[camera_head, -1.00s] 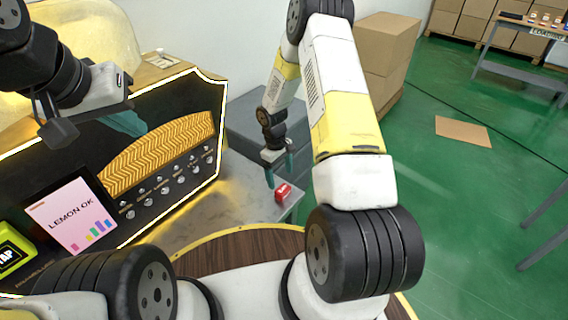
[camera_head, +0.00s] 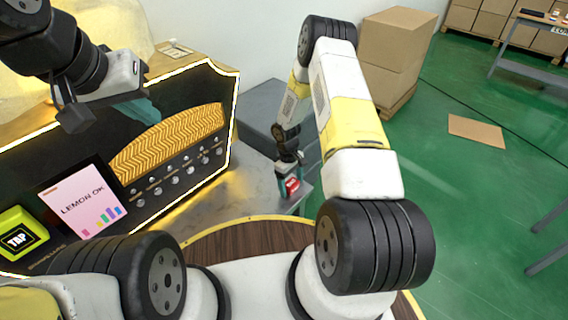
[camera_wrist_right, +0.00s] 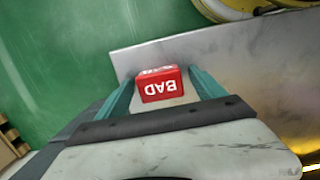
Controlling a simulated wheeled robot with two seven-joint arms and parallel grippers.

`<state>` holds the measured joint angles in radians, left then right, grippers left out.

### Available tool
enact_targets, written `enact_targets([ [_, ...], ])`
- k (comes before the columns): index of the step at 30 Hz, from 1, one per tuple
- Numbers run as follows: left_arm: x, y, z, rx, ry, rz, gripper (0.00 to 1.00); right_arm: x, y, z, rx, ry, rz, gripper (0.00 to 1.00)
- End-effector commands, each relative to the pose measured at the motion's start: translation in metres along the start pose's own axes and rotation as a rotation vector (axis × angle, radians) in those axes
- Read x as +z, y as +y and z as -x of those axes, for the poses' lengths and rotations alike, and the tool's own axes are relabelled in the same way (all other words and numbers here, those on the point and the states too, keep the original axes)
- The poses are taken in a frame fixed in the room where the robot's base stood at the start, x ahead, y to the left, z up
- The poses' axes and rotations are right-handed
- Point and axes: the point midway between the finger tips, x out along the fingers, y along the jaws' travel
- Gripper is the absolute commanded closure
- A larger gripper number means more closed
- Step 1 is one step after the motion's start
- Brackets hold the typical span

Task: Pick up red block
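The red block (camera_head: 292,186) sits near the corner of the grey metal counter. In the right wrist view the red block (camera_wrist_right: 160,86) shows white "BAD" lettering, upside down. My right gripper (camera_head: 288,182) is down at the block. In the wrist view its teal fingers (camera_wrist_right: 160,84) stand open on either side of the block, with small gaps seeming to remain. My left gripper (camera_head: 148,112) is raised in front of the dispenser panel, away from the block. Its finger opening cannot be made out.
The counter (camera_head: 225,205) ends close beside the block, with green floor beyond. The lit dispenser (camera_head: 170,145) with a "LEMON OK" screen (camera_head: 80,204) stands to the left. A grey box (camera_head: 265,110) is behind my right gripper. Cardboard boxes (camera_head: 390,50) stand further back.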

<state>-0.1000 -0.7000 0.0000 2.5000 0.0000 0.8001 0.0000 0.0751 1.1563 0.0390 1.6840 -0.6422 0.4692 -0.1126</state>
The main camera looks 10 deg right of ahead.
Motion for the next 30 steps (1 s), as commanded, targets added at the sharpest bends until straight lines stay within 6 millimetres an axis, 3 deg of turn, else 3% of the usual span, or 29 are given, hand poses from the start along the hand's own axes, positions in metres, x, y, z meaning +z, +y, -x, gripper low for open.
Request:
enact_targets([
  [2, 0.000, 0.000, 0.000, 0.000, 0.000, 0.000, 1.00, 0.000, 0.000, 0.000, 0.000, 0.000, 0.000, 0.38],
  [9, 0.000, 0.000, 0.000, 0.000, 0.000, 0.000, 1.00, 0.000, 0.000, 0.000, 0.000, 0.000, 0.000, 0.85],
  [20, 0.000, 0.000, 0.000, 0.000, 0.000, 0.000, 1.00, 0.000, 0.000, 0.005, 0.001, 0.001, 0.000, 0.86],
  [28, 0.000, 0.000, 0.000, 0.000, 0.000, 0.000, 1.00, 0.003, 0.001, 0.035, 0.002, 0.003, 0.000, 0.86],
  [30, 0.000, 0.000, 0.000, 0.000, 0.000, 0.000, 1.00, 0.008, -0.012, 0.037, -0.001, -0.003, 0.006, 0.86],
])
